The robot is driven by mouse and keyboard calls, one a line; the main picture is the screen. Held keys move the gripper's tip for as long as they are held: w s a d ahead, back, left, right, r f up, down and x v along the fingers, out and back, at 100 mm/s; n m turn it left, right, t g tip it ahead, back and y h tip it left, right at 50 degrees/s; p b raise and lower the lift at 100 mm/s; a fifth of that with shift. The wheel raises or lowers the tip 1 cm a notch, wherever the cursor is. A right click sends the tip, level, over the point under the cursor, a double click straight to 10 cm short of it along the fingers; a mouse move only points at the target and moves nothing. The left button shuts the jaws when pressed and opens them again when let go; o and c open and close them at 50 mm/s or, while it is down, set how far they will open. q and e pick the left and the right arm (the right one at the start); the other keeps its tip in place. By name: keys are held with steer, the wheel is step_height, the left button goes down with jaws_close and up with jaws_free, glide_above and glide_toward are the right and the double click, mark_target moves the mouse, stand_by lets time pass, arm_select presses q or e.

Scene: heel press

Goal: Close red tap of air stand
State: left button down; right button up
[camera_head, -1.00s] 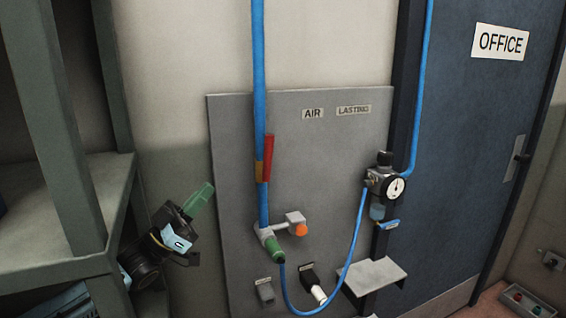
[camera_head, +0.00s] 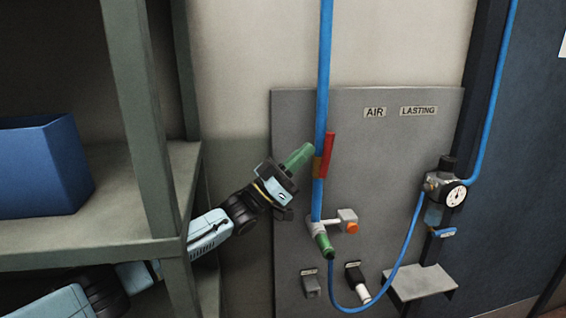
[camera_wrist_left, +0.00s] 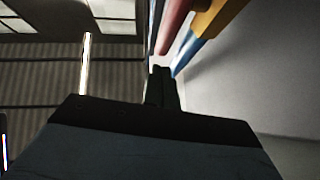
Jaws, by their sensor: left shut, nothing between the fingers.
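The red tap handle (camera_head: 329,149) sits on the blue vertical air pipe (camera_head: 325,70) of the grey air stand. My left gripper (camera_head: 303,153) has green fingers, shut and empty, just left of the pipe near the handle's height. In the left wrist view the dark shut fingers (camera_wrist_left: 161,88) show below the red handle (camera_wrist_left: 174,28), the yellow valve body (camera_wrist_left: 222,14) and the blue pipe (camera_wrist_left: 188,56). I cannot tell whether the fingers touch them. My right gripper is not in view.
A grey-green shelf (camera_head: 90,245) with a blue bin (camera_head: 40,170) stands at left, close to my left arm. The grey panel (camera_head: 400,160) carries a pressure gauge (camera_head: 456,196), a looping blue hose (camera_head: 401,262) and a small ledge (camera_head: 420,283).

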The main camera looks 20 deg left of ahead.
mark_target(326, 156)
arm_select(q)
steer(key=shift+w+d+f, duration=0.15)
steer(key=shift+w+d, duration=0.65)
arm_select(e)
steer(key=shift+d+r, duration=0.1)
